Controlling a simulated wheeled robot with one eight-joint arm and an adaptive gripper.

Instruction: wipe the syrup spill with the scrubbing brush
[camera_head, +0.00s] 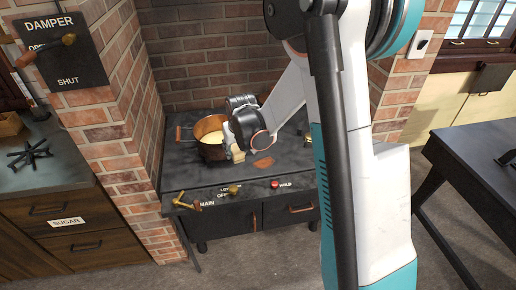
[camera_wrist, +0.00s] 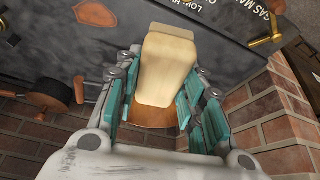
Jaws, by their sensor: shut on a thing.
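The scrubbing brush (camera_wrist: 168,65) has a pale tan block, with a darker orange-brown part below it in the wrist view. My gripper (camera_wrist: 155,100) is shut on it, with teal finger pads on both sides. In the head view my gripper (camera_head: 236,151) is low over the dark stove top, with the pale brush (camera_head: 237,154) at its tip. The syrup spill (camera_head: 263,162) is a reddish-brown patch just right of the brush. It also shows as a brown patch in the wrist view (camera_wrist: 95,13). I cannot tell whether the brush touches the stove top.
A copper pot (camera_head: 209,136) with yellowish contents stands close left of my gripper. Brick walls (camera_head: 215,60) rise behind and left of the stove. The front edge carries a red knob (camera_head: 275,184) and a brass valve (camera_head: 186,204). A dark table (camera_head: 475,150) stands at right.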

